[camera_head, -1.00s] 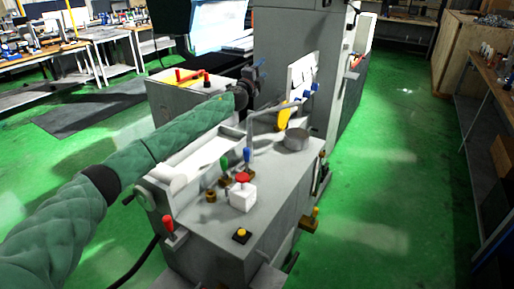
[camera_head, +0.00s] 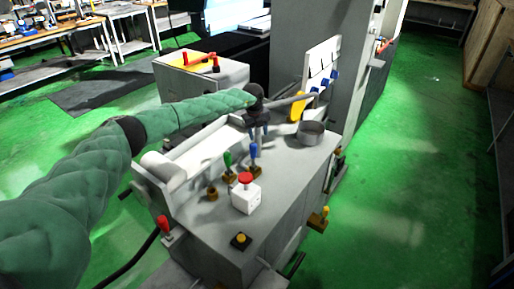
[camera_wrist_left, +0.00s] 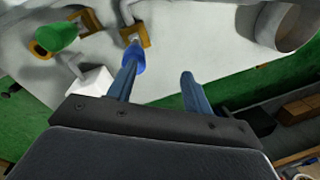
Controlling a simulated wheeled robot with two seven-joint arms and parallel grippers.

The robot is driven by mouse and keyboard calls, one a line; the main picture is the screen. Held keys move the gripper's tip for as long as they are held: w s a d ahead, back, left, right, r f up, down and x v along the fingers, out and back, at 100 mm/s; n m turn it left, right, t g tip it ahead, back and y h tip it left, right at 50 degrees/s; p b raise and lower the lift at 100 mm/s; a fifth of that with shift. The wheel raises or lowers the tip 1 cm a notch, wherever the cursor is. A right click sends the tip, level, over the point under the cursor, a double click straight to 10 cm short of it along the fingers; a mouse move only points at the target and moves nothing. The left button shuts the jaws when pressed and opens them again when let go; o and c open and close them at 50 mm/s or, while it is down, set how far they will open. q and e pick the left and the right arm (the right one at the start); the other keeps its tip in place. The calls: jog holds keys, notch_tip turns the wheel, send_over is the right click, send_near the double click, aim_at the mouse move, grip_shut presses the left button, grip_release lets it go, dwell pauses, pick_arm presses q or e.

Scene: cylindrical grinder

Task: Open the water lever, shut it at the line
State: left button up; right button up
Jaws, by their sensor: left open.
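A lever with a blue knob (camera_head: 254,151) stands on the machine's grey top beside a lever with a green knob (camera_head: 228,158). No label shows which is the water lever. My left gripper (camera_head: 258,138) is open and points down, just behind the blue knob. In the left wrist view the blue knob (camera_wrist_left: 135,58) is close to the tip of one finger; I cannot tell whether they touch. The green knob (camera_wrist_left: 56,38) is farther left. A round grey container (camera_head: 312,133) stands right of the gripper. No line or water can be made out. My right gripper is not in view.
A white box with a red button (camera_head: 246,193) stands in front of the levers. A yellow button (camera_head: 240,240) is near the front edge. A white panel with blue knobs (camera_head: 321,70) stands behind the container. Green floor (camera_head: 400,200) is clear at right.

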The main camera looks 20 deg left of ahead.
aim_at(253, 144)
pick_arm(q)
jog(key=s+n, duration=0.1)
jog(key=s+a+g, duration=0.1)
jog(key=shift+s+a+r+n+y, duration=0.15)
jog(key=shift+s+a+n+y, duration=0.15)
jog(key=shift+n+y, duration=0.1)
jog(key=shift+n, duration=0.3)
jog(key=shift+w+f, duration=0.1)
jog(key=shift+f, duration=0.25)
jog(key=shift+f+p, duration=0.6)
jog(key=shift+f, duration=0.05)
jog(key=shift+f+p, duration=1)
jog(key=shift+f, duration=2)
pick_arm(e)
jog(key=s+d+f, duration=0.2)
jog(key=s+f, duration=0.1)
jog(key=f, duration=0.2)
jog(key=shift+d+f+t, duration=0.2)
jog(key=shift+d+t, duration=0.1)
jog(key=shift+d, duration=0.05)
pick_arm(q)
grip_shut()
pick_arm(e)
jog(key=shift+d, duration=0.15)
